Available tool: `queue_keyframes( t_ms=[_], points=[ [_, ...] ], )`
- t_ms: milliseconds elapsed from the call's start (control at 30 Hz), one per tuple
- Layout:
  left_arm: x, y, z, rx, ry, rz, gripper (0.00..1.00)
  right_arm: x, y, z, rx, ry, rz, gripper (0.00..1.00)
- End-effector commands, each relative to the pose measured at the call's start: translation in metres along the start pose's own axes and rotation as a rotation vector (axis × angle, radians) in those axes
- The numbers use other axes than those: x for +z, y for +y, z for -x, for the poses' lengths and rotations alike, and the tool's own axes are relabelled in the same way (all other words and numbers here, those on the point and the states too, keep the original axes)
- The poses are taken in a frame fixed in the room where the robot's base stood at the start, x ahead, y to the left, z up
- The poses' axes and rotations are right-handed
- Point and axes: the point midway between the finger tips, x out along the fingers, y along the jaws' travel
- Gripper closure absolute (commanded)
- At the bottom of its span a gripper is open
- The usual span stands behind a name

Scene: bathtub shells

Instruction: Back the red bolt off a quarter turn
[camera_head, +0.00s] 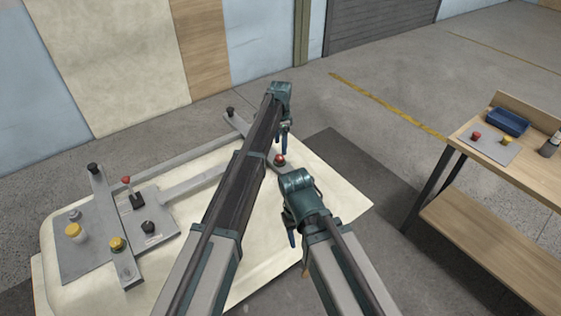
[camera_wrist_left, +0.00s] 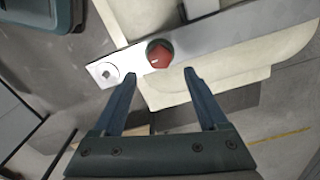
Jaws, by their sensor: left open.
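The red bolt (camera_head: 280,160) sits at the right end of a grey bar on the pale tub shell (camera_head: 330,199). My left gripper (camera_head: 285,150) hangs just above the bolt in the head view. In the left wrist view the left gripper (camera_wrist_left: 160,74) is open and empty, its fingertips apart with the bolt just beyond the gap. My right gripper (camera_head: 292,238) is over the shell's right part; its jaws are unclear.
A wooden bench (camera_head: 505,189) at the right holds a blue bin (camera_head: 507,122) and a bottle (camera_head: 550,146). Open floor lies between.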

Motion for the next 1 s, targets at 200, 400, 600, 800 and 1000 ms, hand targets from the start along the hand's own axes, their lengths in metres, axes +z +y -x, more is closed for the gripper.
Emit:
queue_keyframes(
  t_ms=[200, 400, 600, 800, 1000],
  points=[
    [0.000, 0.000, -0.039, 0.000, 0.000, 0.000, 0.24, -0.002, -0.004, -0.039, 0.000, 0.000, 0.000, 0.50],
    [0.000, 0.000, -0.057, 0.000, 0.000, 0.000, 0.24, -0.003, -0.005, -0.057, 0.000, 0.000, 0.000, 0.50],
    [0.000, 0.000, -0.059, 0.000, 0.000, 0.000, 0.24, -0.003, -0.006, -0.058, 0.000, 0.000, 0.000, 0.50],
    [0.000, 0.000, -0.058, 0.000, 0.000, 0.000, 0.31, -0.003, -0.005, -0.058, 0.000, 0.000, 0.000, 0.50],
    [0.000, 0.000, -0.058, 0.000, 0.000, 0.000, 0.67, -0.003, -0.005, -0.058, 0.000, 0.000, 0.000, 0.50]
  ],
)
